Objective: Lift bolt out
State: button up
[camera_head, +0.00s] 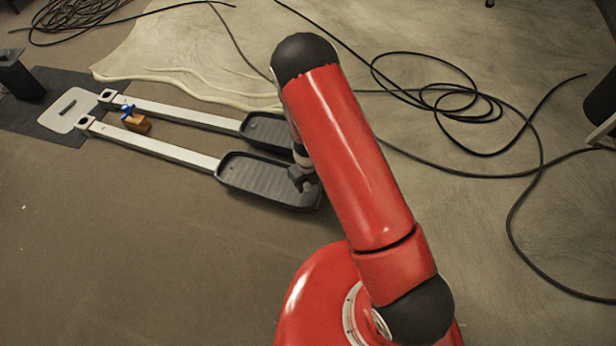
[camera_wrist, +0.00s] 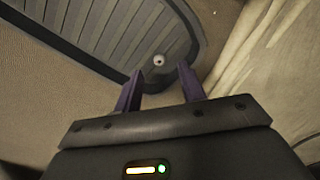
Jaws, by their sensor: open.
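In the wrist view the bolt (camera_wrist: 159,60) shows as a small round light head with a dark centre. It sits in the ribbed dark foot pedal (camera_wrist: 110,35), near the pedal's rounded end. My gripper (camera_wrist: 161,74) is open, with its two purple fingers apart. The bolt head appears between and just beyond the fingertips; I cannot tell the height gap. In the head view my gripper (camera_head: 303,182) is over the end of the nearer pedal (camera_head: 262,180), partly behind my red arm. The bolt is not visible there.
A second pedal (camera_head: 262,130) lies behind the nearer one, each on a long light bar. An orange block with a blue top (camera_head: 135,120) sits between the bars. Black cables (camera_head: 440,95) lie on the floor at the right. The floor at lower left is clear.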

aim_at(307, 192)
jog(key=shift+f, duration=1.45)
jog(key=shift+c, duration=0.2)
grip_shut()
